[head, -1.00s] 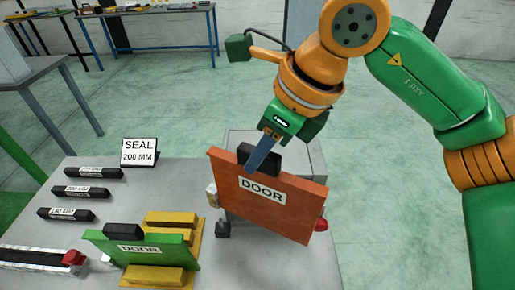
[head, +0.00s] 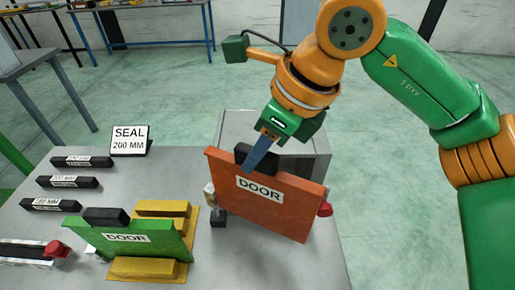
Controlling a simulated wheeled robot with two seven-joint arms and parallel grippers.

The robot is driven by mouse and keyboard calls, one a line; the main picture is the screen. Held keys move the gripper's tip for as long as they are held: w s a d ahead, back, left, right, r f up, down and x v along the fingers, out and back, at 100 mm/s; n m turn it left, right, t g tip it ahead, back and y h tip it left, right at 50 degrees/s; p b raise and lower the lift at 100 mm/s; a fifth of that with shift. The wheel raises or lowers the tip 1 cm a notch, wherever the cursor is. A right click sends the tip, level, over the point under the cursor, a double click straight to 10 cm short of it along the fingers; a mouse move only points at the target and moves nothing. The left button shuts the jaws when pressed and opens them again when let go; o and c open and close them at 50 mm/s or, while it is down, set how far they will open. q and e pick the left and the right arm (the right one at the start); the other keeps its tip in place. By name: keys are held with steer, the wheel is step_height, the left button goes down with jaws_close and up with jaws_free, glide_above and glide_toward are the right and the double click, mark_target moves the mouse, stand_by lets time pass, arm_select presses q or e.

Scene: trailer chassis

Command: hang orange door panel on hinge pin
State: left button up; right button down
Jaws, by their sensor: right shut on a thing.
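The orange door panel (head: 275,208), labelled DOOR, is held slightly tilted in front of the grey trailer box (head: 310,145) at the table's right part. My right gripper (head: 258,155) is shut on the black handle block (head: 243,153) at the panel's top edge. A small beige hinge piece (head: 209,195) shows at the panel's left edge, above a black block (head: 218,218). Whether the panel sits on a pin cannot be told, as the panel hides most of the chassis. My left gripper is not in view.
A green door panel (head: 120,242) with a black handle leans at a yellow stand (head: 160,208) on the left. Several black labelled bars (head: 70,182) and a SEAL 200 MM sign (head: 130,139) stand farther left. A red-ended rail (head: 35,252) lies at the front left.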

step_height(320, 180, down, 6)
steer(key=b, duration=0.4)
steer(key=shift+r+b, duration=0.15)
steer(key=shift+b, duration=0.2)
steer(key=c, duration=0.6)
jaws_free()
